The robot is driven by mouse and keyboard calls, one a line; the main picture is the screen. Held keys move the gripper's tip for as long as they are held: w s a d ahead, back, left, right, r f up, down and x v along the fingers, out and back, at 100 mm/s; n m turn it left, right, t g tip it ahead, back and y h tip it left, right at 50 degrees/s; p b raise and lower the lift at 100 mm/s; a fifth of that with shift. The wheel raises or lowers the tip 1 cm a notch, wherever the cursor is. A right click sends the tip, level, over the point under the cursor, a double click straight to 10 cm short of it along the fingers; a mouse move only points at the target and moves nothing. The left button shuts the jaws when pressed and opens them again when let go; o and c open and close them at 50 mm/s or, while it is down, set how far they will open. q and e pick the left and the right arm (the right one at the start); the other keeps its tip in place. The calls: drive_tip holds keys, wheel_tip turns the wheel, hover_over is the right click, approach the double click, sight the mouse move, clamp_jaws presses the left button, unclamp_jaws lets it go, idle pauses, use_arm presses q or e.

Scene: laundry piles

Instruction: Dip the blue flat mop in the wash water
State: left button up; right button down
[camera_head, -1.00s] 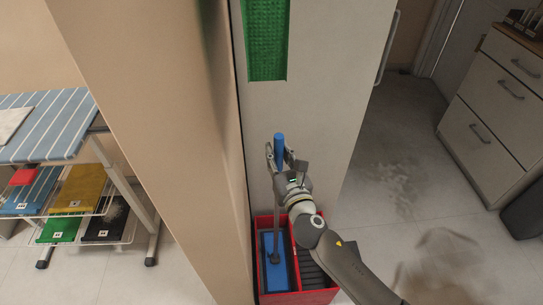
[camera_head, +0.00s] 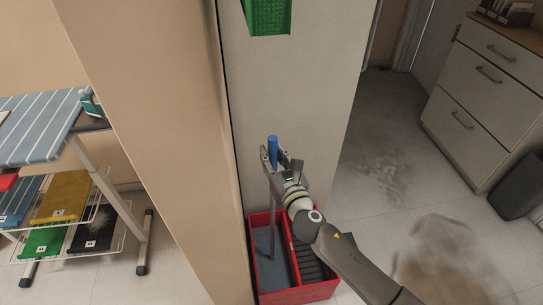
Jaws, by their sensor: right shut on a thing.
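The mop's blue handle grip (camera_head: 272,150) stands upright with a grey shaft running down into the red bucket (camera_head: 296,296). My right gripper (camera_head: 278,160) is shut around the handle just below the blue grip. The bucket's left compartment shows a dull grey-blue surface (camera_head: 265,243), and the shaft's lower end goes into it. The flat blue mop head is not clearly seen there; it seems to be under that surface. The right compartment holds a dark ribbed insert (camera_head: 305,262). My left gripper is out of view.
A beige wall edge (camera_head: 150,120) stands close left of the bucket. A pale panel with a green piece (camera_head: 268,15) is behind it. Dirty smudges (camera_head: 440,250) mark the open floor at right, near a drawer cabinet (camera_head: 480,100). A shelved ironing table (camera_head: 45,130) stands left.

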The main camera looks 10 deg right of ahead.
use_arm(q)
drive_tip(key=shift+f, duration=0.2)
use_arm(e)
drive_tip(key=shift+f, duration=0.15)
idle(0.3)
use_arm(q)
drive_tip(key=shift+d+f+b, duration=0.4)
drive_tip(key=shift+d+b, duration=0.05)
drive_tip(key=shift+b, duration=0.15)
use_arm(e)
drive_tip(key=shift+f, duration=0.55)
drive_tip(key=shift+s, duration=0.1)
drive_tip(key=shift+r+p, duration=0.45)
drive_tip(key=shift+p, duration=0.1)
wheel_tip(320, 180, up, 3)
drive_tip(key=p, duration=0.3)
use_arm(q)
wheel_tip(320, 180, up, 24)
drive_tip(key=p, duration=2)
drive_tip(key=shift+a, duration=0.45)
use_arm(e)
wheel_tip(320, 180, up, 20)
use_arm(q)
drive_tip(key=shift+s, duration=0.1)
use_arm(e)
drive_tip(key=shift+f, duration=0.1)
